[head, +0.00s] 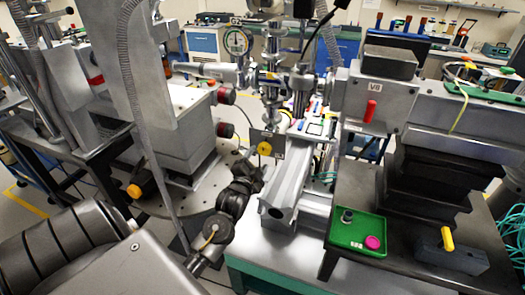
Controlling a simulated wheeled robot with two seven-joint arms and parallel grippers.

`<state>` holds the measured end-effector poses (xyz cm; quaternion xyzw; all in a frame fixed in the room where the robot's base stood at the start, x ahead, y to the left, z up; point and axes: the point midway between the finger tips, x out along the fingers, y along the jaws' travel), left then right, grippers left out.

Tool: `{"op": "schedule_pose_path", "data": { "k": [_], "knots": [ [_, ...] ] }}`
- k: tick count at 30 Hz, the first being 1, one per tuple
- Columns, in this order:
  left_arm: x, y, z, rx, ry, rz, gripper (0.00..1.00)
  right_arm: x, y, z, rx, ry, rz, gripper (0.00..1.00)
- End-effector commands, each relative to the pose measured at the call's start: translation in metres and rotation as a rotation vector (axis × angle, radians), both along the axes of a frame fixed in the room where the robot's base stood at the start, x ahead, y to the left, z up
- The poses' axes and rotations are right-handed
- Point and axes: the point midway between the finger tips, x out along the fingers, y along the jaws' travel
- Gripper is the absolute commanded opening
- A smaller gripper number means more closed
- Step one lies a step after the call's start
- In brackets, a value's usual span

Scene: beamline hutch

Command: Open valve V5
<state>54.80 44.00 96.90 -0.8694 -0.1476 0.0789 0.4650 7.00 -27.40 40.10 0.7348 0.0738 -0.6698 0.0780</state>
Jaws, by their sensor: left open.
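A red lever handle (370,110) hangs on the front of a grey metal box (388,100) right of centre. The small label above it looks like V8 or V5; I cannot read it for certain. A round yellow knob (264,148) is on a small plate at centre. No other valve label is readable. My left gripper (256,178), small and dark, is open just below the yellow knob and left of the grey rail. I cannot tell whether it touches anything. It is well left of and below the red lever. My right gripper is out of view.
A green control box (357,232) with a pink button and a block with a yellow lever (447,240) sit on the dark plate at lower right. The metal rail (288,185) stands right beside my left gripper. A grey housing (180,135) with red knobs is at left.

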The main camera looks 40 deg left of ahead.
Motion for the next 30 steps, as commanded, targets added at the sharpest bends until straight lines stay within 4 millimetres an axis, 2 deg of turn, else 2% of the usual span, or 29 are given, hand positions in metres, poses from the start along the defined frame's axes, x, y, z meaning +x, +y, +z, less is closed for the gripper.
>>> {"op": "schedule_pose_path", "data": {
  "k": [3, 9, 21, 30],
  "knots": [
    [0.021, 0.007, 0.002, 0.000, -0.001, 0.001, 0.65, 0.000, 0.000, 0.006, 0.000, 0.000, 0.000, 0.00],
    [0.042, 0.014, 0.001, 0.000, 0.000, 0.000, 0.65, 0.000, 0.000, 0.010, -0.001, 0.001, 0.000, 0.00],
    [0.047, 0.016, -0.001, 0.000, 0.000, 0.000, 0.63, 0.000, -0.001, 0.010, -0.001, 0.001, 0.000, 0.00],
    [0.047, 0.016, -0.001, 0.000, 0.001, -0.001, 0.24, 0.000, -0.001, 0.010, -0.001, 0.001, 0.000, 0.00]
  ]
}}
